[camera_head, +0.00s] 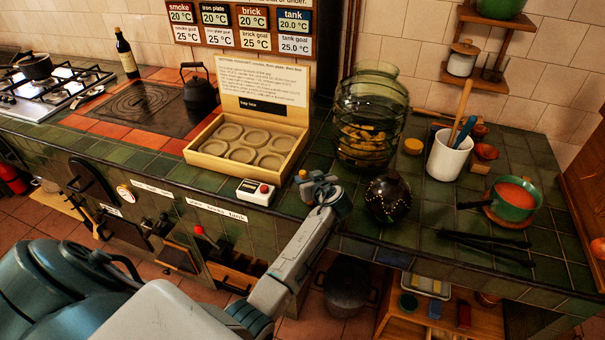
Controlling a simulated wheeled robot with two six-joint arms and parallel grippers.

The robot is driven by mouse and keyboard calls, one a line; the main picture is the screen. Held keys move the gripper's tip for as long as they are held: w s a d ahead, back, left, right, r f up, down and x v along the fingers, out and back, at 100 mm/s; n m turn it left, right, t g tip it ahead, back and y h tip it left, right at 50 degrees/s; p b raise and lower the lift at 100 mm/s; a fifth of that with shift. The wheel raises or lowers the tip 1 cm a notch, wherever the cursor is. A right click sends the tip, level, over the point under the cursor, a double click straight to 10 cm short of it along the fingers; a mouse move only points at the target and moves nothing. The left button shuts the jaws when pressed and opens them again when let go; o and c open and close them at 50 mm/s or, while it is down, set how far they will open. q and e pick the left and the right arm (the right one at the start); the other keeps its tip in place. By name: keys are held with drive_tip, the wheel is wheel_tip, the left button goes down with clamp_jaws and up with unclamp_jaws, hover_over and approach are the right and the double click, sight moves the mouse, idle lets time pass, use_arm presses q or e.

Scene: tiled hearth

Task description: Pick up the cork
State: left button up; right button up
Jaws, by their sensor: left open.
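A round tan-orange piece that looks like the cork (413,146) lies on the green tiled counter, just right of the large glass jar (371,118). My left gripper (314,182) is open over the counter's front part, left of the dark round pot (388,197) and well short of the tan piece. A small yellowish thing (302,174) shows at its fingertips; I cannot tell what it is, or whether they touch it. My right gripper is out of view.
A white utensil crock (447,156), an orange-filled pot (513,200) and black tongs (487,240) are at right. The glass jar stands tall.

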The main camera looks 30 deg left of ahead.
use_arm(q)
drive_tip(key=shift+x, duration=0.95)
drive_tip(key=shift+w+a+f, duration=0.2)
drive_tip(key=shift+a+f, duration=0.05)
drive_tip(key=shift+a, duration=0.15)
drive_tip(key=shift+s+d+r, duration=0.1)
drive_tip(key=shift+d, duration=0.05)
drive_tip(key=c, duration=0.5)
clamp_jaws()
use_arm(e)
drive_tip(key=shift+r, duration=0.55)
use_arm(q)
drive_tip(key=shift+r, duration=0.1)
